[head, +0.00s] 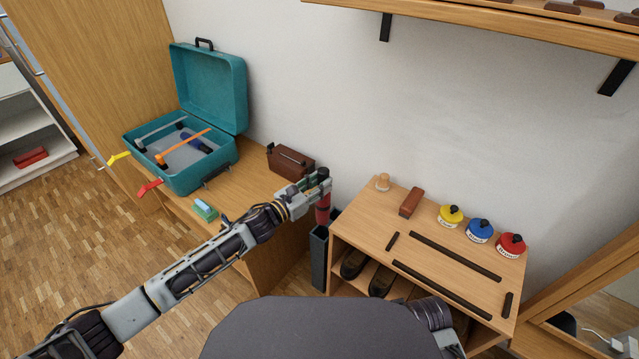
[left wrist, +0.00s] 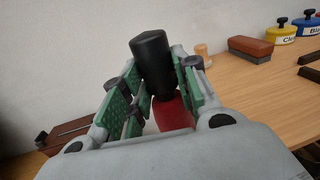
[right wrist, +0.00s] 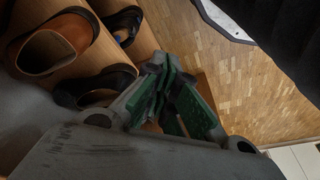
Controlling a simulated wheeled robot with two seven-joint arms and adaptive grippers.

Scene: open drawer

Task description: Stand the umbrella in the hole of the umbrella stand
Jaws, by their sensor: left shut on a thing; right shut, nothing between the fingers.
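The umbrella has a black handle (left wrist: 153,62) and a red body (left wrist: 173,113); its red part also shows in the head view (head: 322,212). My left gripper (head: 318,184) is shut on the umbrella near the handle and holds it roughly upright. The dark grey umbrella stand (head: 319,262) is on the floor between the desk and the shoe bench. The red body is right at the stand's top; its lower end is hidden, so I cannot tell whether it is in the hole. My right gripper (right wrist: 168,108) is shut and empty, low beside the shoes.
The shoe bench (head: 375,225) right of the stand carries a brush (head: 411,202) and several polish tins (head: 480,231), with shoes (head: 352,263) below. The desk (head: 255,183) at left holds an open teal case (head: 205,180) and a brown box (head: 291,162). A wall shelf (head: 500,30) hangs above.

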